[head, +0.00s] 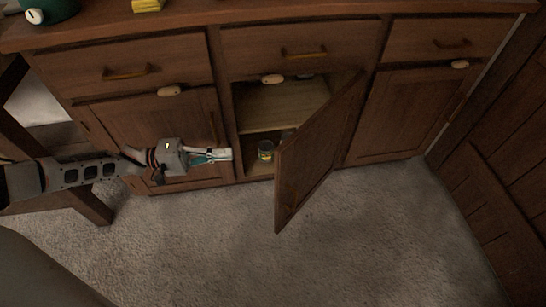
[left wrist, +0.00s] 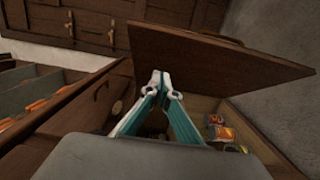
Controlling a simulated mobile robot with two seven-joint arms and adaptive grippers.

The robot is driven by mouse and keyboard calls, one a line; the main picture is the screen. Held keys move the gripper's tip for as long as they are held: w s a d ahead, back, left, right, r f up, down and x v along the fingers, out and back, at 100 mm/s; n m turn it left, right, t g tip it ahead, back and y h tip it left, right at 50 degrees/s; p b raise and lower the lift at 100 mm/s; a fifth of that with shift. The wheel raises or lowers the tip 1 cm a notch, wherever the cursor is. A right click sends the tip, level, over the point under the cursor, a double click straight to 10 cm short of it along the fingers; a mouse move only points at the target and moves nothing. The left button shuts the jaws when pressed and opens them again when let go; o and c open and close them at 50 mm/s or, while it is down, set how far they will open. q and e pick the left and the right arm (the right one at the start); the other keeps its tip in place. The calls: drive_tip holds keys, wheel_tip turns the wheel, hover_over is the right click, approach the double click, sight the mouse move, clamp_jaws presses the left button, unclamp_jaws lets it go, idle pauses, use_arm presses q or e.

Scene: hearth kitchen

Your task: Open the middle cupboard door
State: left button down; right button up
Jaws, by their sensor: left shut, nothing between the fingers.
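The middle cupboard door (head: 318,150) stands wide open, hinged on its right side and swung out toward me. The opened middle cupboard (head: 285,106) shows a shelf and a can (head: 265,150) at its bottom. My left gripper (head: 228,154) is at the left edge of the cupboard opening, left of the door and apart from it. Its fingers are shut and empty. In the left wrist view the closed fingertips (left wrist: 160,78) appear in front of the open door (left wrist: 215,58), with cans (left wrist: 225,135) inside the cupboard. My right gripper is not in view.
The left cupboard door (head: 150,128) and right cupboard door (head: 400,115) are shut. Drawers sit above, including the middle drawer (head: 300,50). A green pot (head: 50,10) and a yellow item (head: 148,5) are on the countertop. The carpet (head: 300,265) in front is clear.

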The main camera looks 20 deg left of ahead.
use_arm(q)
drive_tip(key=s+d+b+x, duration=0.1)
drive_tip(key=s+x, duration=0.1)
drive_tip(key=x, duration=1)
drive_tip(key=shift+s+d, duration=0.2)
drive_tip(key=shift+d, duration=0.15)
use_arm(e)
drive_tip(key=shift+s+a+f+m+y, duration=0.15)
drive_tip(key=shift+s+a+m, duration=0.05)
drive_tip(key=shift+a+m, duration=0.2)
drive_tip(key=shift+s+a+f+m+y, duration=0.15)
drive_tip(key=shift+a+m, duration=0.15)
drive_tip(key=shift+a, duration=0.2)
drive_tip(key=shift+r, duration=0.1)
